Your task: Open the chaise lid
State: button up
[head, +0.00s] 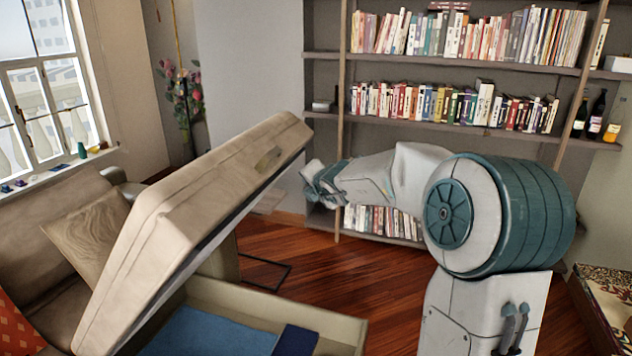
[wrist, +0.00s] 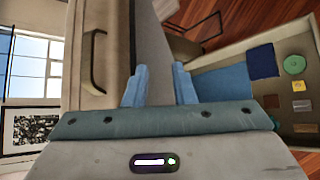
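The beige chaise lid (head: 190,200) stands tilted up steeply, its raised end at the upper right in the head view. A handle (wrist: 95,62) shows on the lid's end face in the wrist view. Below it the open chaise box (head: 335,326) shows a blue cloth (head: 205,333) and a dark blue folded item (head: 296,341) inside. My gripper (head: 318,185) is just right of the raised lid end. In the wrist view its two light blue fingers (wrist: 159,84) are apart, with the lid's grey underside seen between them. I cannot tell whether they touch the lid.
In the wrist view the box also holds a green round item (wrist: 294,64) and several small items. A sofa with a cushion (head: 87,230) is at left. A bookshelf (head: 450,70) stands behind my arm.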

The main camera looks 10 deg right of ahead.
jog(key=shift+p+v, duration=0.4)
jog(key=shift+v, duration=0.8)
